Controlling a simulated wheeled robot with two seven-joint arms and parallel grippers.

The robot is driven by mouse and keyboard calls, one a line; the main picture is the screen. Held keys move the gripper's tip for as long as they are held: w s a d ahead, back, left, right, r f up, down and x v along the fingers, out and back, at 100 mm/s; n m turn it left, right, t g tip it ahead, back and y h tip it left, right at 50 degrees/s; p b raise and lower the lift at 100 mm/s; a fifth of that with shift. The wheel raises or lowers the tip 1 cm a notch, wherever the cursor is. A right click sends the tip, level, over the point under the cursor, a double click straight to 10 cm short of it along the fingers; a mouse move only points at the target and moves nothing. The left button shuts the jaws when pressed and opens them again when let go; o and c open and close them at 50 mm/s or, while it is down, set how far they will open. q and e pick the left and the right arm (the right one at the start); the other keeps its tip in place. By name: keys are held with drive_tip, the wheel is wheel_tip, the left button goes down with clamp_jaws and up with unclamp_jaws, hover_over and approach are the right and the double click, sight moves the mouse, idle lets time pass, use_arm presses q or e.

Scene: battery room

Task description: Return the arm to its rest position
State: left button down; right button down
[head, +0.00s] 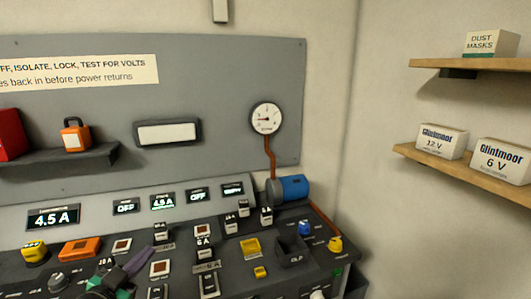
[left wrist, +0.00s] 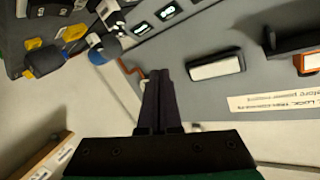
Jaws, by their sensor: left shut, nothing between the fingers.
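My left gripper (head: 148,255) shows at the lower left of the head view, above the console, with its dark fingers pointing up and to the right. In the left wrist view its two dark fingers (left wrist: 158,75) lie together, shut, with nothing between them. The fingertips appear apart from the panel and console. Most of my left arm is outside the head view. My right gripper is in neither view.
The console (head: 300,282) below carries switches, knobs and displays. A shelf (head: 75,162) juts from the grey back panel (head: 220,75). Wooden shelves (head: 470,177) with boxes are at right.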

use_arm(q)
drive_tip(key=s+a+f+n+g+y, duration=0.1)
drive_tip(key=s+f+n+g+y, duration=0.15)
drive_tip(key=s+f+g, duration=0.35)
drive_tip(key=s+a+f+n+g+y, duration=0.1)
drive_tip(key=s+f+n+y, duration=0.2)
drive_tip(key=f, duration=0.6)
drive_tip(key=s+d+f+m+g+h, duration=0.1)
drive_tip(key=s+d+f+g+h, duration=0.1)
drive_tip(key=s+d+f+g, duration=0.3)
drive_tip(key=s+d+f+m+g+h, duration=0.1)
drive_tip(key=s+d+h, duration=0.15)
drive_tip(key=s, duration=0.45)
wheel_tip(320, 180, down, 24)
drive_tip(key=s+f+g+b, duration=0.1)
drive_tip(key=b, duration=0.2)
drive_tip(key=s+a+f+g+y+b, duration=0.1)
drive_tip(key=s+a+f+b, duration=0.1)
drive_tip(key=s+f, duration=1.5)
drive_tip(key=shift+s+a+f, duration=0.4)
drive_tip(key=shift+a, duration=0.2)
